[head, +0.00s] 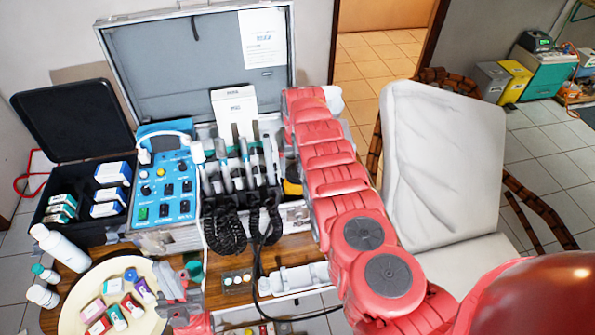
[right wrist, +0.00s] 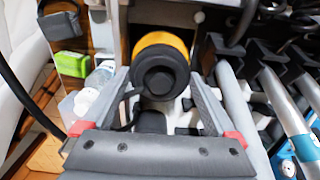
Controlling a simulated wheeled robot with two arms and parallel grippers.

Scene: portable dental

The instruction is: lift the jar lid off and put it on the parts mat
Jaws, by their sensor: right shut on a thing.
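In the right wrist view, a round black-and-yellow piece (right wrist: 160,72) sits between the fingers of my right gripper (right wrist: 160,88), which is shut on it. I cannot tell whether this piece is the jar lid. A yellow-and-black thing (head: 292,187) shows in the head view beside my red right arm, in the open case. My right gripper is hidden behind that arm there. My left gripper (head: 182,285) is low over the wooden table, at the right edge of a round cream tray; its jaw opening is unclear. I cannot tell for sure which thing is the parts mat.
The cream tray (head: 75,300) holds small boxes and bottles. White bottles (head: 62,248) stand left of it. A blue control unit (head: 165,185) and a row of handpieces (head: 240,165) fill the case. A small dark block with pale pieces (head: 237,281) lies in front. A white chair (head: 440,160) stands right.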

